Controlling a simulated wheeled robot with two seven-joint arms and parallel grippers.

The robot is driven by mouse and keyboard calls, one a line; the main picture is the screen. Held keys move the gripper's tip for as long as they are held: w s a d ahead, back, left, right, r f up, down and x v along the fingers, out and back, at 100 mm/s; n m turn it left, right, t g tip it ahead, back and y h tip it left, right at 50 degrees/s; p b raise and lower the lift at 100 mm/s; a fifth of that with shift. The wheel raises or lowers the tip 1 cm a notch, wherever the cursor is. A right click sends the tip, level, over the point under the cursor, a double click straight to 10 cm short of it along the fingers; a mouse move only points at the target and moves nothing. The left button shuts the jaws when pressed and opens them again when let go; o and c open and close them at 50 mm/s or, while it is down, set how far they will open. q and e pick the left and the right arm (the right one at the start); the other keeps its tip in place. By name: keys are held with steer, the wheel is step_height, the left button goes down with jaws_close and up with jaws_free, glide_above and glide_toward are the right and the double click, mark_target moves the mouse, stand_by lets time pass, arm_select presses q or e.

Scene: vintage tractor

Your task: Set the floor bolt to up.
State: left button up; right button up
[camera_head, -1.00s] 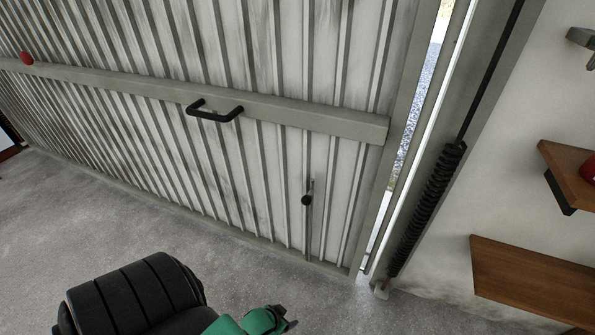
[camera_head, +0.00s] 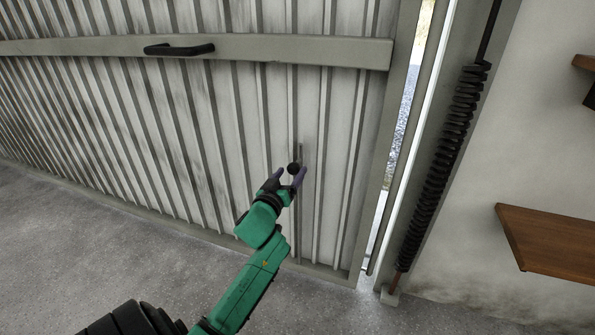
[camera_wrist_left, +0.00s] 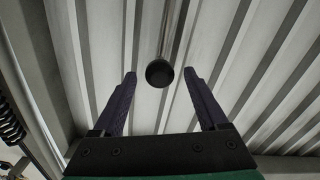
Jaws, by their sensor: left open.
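The floor bolt is a thin upright rod with a round black knob (camera_head: 293,168) low on the corrugated door, near its right edge. In the left wrist view the knob (camera_wrist_left: 159,73) sits ahead, between the lines of the two fingers, at about the level of their tips. The rod (camera_wrist_left: 172,30) runs away from it along the door. My left gripper (camera_head: 289,176) is open, with one finger on either side of the knob; no contact shows. My right gripper is not in view.
A black door handle (camera_head: 179,49) sits on the door's horizontal rail (camera_head: 300,50). A black coil spring (camera_head: 445,160) runs beside the door frame. A wooden shelf (camera_head: 555,243) is on the right wall. The concrete floor (camera_head: 60,240) left of my arm is clear.

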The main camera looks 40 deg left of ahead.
mark_target(297, 162)
arm_select(q)
steer(key=b+x, duration=0.1)
steer(key=x, duration=0.4)
steer(key=shift+w+a, duration=0.1)
steer(key=shift+w, duration=0.15)
jaws_close()
steer(key=shift+f, duration=0.1)
stand_by(0.9)
